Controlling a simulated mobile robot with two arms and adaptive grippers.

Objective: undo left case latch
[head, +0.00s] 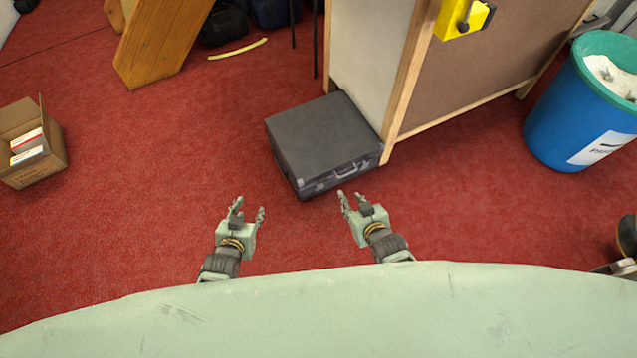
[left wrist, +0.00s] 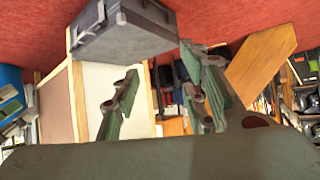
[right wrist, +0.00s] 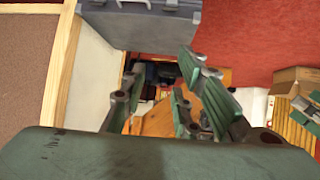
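The dark grey case (head: 322,138) lies flat and closed on the red carpet, its front side with the handle (head: 346,170) facing me. The left latch near the front left corner is too small to read clearly. The case also shows at the top of the left wrist view (left wrist: 125,38) and of the right wrist view (right wrist: 140,28). My left gripper (head: 249,210) is open and empty, in front and left of the case, apart from it. My right gripper (head: 352,199) is open and empty, just in front of the case's right part, not visibly touching it.
A wooden-framed cabinet (head: 455,85) stands against the case's right side. A blue bin (head: 560,120) is at right, an open cardboard box (head: 40,165) at far left.

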